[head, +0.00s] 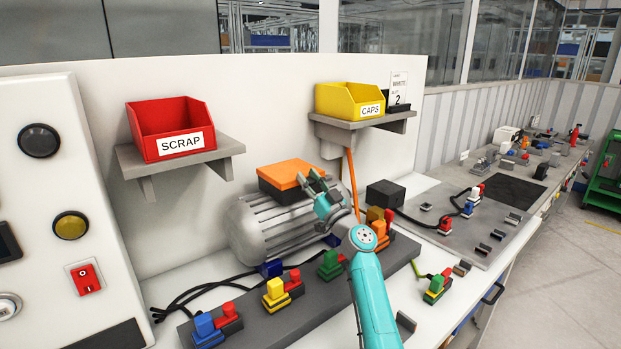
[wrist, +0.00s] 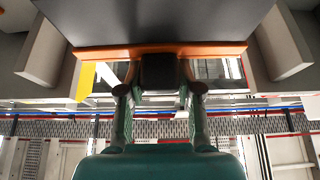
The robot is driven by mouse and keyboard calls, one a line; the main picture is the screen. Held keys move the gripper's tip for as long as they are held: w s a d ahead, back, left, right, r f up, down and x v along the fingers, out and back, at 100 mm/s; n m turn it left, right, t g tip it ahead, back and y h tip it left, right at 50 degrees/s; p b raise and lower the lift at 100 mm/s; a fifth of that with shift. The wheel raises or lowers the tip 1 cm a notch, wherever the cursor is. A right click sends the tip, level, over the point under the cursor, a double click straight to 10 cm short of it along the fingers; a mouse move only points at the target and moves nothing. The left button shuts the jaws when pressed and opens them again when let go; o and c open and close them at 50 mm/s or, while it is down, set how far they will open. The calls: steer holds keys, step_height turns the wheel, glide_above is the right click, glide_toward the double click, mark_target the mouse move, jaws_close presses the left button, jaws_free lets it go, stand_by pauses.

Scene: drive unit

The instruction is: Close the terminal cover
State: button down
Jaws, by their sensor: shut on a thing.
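The orange terminal cover (head: 290,172) lies over the dark terminal box (head: 284,192) on top of the grey ribbed motor (head: 262,228). It looks about level; I cannot tell if it is fully seated. My gripper (head: 316,182) is at the cover's right edge, and its fingers hide that corner. In the wrist view the cover's orange edge (wrist: 110,53) runs across the picture. There my gripper (wrist: 160,88) is shut on a dark tab (wrist: 159,72) at the middle of that edge.
A red SCRAP bin (head: 170,130) and a yellow CAPS bin (head: 350,101) sit on wall shelves above. An orange cable (head: 352,183) hangs right of my gripper. A grey strip (head: 262,330) with several coloured connectors lies in front of the motor.

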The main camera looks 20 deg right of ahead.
steer(key=shift+f, duration=0.95)
steer(key=c, duration=0.8)
jaws_free()
steer(key=shift+o, duration=0.2)
steer(key=shift+s+f, duration=0.1)
steer(key=shift+s, duration=0.05)
steer(key=shift+s+f, duration=0.15)
steer(key=shift+s, duration=0.05)
steer(key=s+d, duration=0.2)
steer(key=s, duration=0.4)
steer(key=s+d, duration=0.2)
steer(key=s, duration=0.5)
steer(key=shift+s+d+r+t, duration=0.2)
steer(key=shift+d+t, duration=0.1)
steer(key=shift+d, duration=0.1)
